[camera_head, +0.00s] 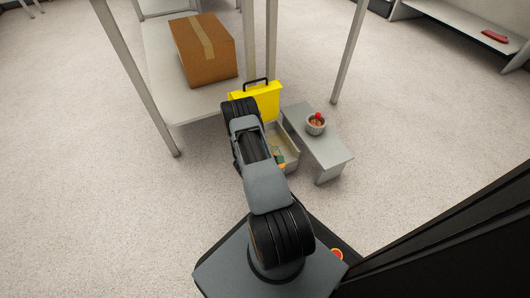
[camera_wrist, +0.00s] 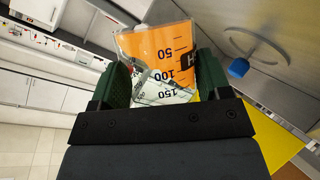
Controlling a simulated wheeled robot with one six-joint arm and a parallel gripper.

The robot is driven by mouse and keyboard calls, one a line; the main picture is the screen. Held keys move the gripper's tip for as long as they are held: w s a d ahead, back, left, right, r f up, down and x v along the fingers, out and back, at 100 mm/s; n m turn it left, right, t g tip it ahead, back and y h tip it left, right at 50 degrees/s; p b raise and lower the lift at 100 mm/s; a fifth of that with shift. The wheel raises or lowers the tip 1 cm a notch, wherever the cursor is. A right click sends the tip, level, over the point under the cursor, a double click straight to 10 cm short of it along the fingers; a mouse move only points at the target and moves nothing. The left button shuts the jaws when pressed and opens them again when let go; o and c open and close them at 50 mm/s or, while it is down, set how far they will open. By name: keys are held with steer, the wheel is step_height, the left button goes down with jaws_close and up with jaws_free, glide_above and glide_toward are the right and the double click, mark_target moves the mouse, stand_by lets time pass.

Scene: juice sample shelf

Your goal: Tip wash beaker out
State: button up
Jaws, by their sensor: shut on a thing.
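In the wrist view my gripper (camera_wrist: 164,74) has its dark green fingers shut on a clear beaker (camera_wrist: 168,48). The beaker has black marks reading 50, 100 and 150, and the 150 mark is nearest the gripper. Orange shows behind the 50 and 100 marks, with a clear, pale part near 150. I cannot tell for sure whether the orange is liquid inside. The scene is tilted in this view.
A yellow case (camera_head: 262,101) with a dark handle stands beyond my arm. An open pale tray (camera_head: 287,141) holds small items. A low grey bench (camera_head: 325,150) carries a bowl (camera_head: 316,126) with a red top. A cardboard box (camera_head: 205,52) sits on the white shelf (camera_head: 160,85). Floor at right is clear.

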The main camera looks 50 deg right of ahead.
mark_target(273, 150)
steer(key=shift+w+r+n+g+p, duration=0.2)
steer(key=shift+r+n+g+p, duration=0.25)
steer(key=shift+r+n+g, duration=1.2)
stand_by(2.4)
steer(key=shift+w+d+r+n+g+b, duration=0.15)
steer(key=shift+w+r+n+g+b, duration=0.2)
steer(key=shift+w+n, duration=0.35)
stand_by(1.0)
steer(key=shift+w+r+n+g+h+b, duration=0.3)
steer(key=shift+w+r+n+g+b, duration=0.15)
steer(key=shift+n+g, duration=0.3)
stand_by(1.5)
